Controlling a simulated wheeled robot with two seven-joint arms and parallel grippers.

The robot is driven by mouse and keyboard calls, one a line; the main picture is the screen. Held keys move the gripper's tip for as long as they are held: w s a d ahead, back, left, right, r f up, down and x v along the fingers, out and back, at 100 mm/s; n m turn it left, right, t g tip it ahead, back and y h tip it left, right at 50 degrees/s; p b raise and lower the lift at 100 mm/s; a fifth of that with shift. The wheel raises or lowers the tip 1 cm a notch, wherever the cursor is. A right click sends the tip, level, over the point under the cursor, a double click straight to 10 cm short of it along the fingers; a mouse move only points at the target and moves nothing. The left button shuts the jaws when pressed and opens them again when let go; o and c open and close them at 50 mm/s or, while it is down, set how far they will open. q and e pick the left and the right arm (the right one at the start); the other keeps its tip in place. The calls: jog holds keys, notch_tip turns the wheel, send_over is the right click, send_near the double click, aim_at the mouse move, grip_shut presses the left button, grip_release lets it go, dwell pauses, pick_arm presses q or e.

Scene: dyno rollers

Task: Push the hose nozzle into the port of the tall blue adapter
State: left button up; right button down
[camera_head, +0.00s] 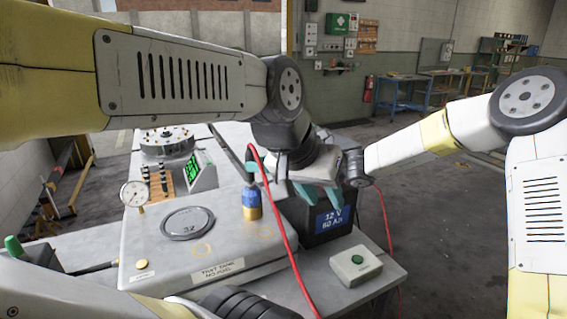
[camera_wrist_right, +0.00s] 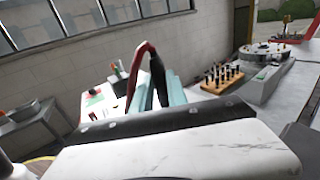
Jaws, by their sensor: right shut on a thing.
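The tall blue adapter (camera_head: 251,207), blue above and gold below, stands upright on the grey bench unit in the head view. My right gripper (camera_head: 255,156) is above it, partly hidden behind my left arm. In the right wrist view its teal fingers (camera_wrist_right: 166,92) are shut on the dark hose nozzle (camera_wrist_right: 157,74). The red hose (camera_head: 270,202) loops over the fingers and hangs down in front of the bench. I cannot tell if the nozzle touches the adapter's port. My left gripper (camera_head: 318,193) is open and empty, with its fingers down near the battery.
The black 12 V battery (camera_head: 322,221) stands right of the adapter. A round plate (camera_head: 187,222), a dial gauge (camera_head: 134,193), a green display (camera_head: 197,171) and a peg rack (camera_head: 159,184) stand to the left.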

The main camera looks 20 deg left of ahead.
jog(key=shift+f, duration=0.35)
jog(key=c, duration=1.2)
grip_release()
jog(key=shift+c, duration=0.2)
jog(key=v, duration=0.8)
jog(key=s+d+r+n+t+h, duration=0.1)
jog(key=s+d+n+t+h, duration=0.3)
jog(key=d, duration=0.9)
jog(key=s+d+r+n+t+h, duration=0.1)
jog(key=s+d+n+t+h, duration=0.3)
jog(key=d, duration=1)
jog(key=s+d+r+n+t+h, duration=0.1)
jog(key=s+d+n+t+h, duration=0.3)
jog(key=d, duration=0.9)
jog(key=s+n+h, duration=0.1)
jog(key=n+h, duration=0.1)
jog(key=shift+s+d+n+h, duration=0.2)
jog(key=shift+d+n+h, duration=0.05)
jog(key=shift+n+h, duration=0.15)
